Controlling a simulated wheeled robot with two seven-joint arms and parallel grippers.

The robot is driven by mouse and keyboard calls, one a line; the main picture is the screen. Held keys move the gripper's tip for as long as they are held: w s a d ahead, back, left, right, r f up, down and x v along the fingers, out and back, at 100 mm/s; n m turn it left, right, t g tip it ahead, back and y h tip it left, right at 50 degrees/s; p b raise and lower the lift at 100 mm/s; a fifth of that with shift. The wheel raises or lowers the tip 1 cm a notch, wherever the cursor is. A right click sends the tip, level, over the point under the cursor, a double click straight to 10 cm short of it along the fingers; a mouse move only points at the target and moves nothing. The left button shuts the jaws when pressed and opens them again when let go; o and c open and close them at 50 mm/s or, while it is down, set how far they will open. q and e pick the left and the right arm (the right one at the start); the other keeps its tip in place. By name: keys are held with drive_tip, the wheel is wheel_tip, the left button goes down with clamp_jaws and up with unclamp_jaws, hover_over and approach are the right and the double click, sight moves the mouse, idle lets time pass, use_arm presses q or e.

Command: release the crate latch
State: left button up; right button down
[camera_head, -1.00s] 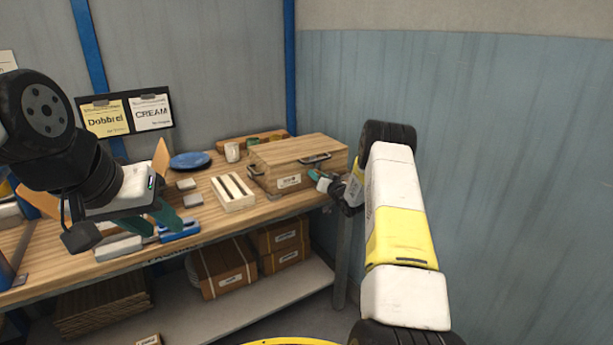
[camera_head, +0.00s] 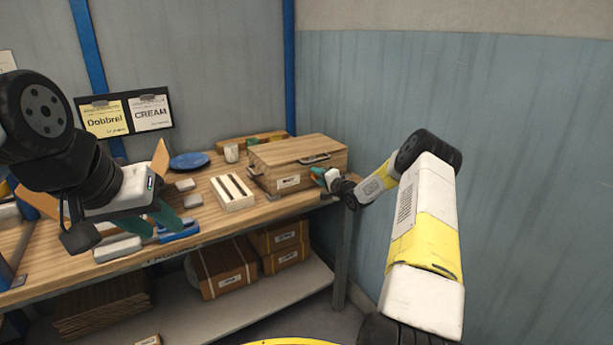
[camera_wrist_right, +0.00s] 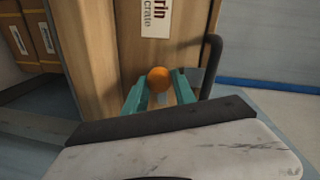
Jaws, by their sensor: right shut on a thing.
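The wooden crate (camera_head: 293,167) stands closed on the right end of the bench, with dark handles on its left side and its lid. My right gripper (camera_head: 318,176) is at the crate's right front corner. In the right wrist view, its teal fingers (camera_wrist_right: 158,92) are closed around a round orange knob (camera_wrist_right: 158,78) in front of the crate's labelled face (camera_wrist_right: 185,60). A dark bar handle (camera_wrist_right: 212,62) sits just right of the fingers. My left gripper (camera_head: 150,218) hangs over the bench's left part, far from the crate; its finger gap is unclear.
On the bench (camera_head: 240,217) are a slotted wooden rack (camera_head: 233,192), a blue plate (camera_head: 190,161), a white cup (camera_head: 231,153) and small grey blocks. Cardboard boxes (camera_head: 222,268) lie on the lower shelf. A blue-grey wall (camera_head: 530,170) closes off the right side.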

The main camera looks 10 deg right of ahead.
drive_tip(key=shift+d+f+m, duration=0.1)
drive_tip(key=shift+f+m, duration=0.05)
drive_tip(key=shift+m, duration=0.45)
drive_tip(key=c, duration=1)
unclamp_jaws()
drive_tip(key=shift+c, duration=0.2)
drive_tip(key=v, duration=0.7)
drive_tip(key=shift+s+d, duration=0.15)
drive_tip(key=shift+s, duration=0.2)
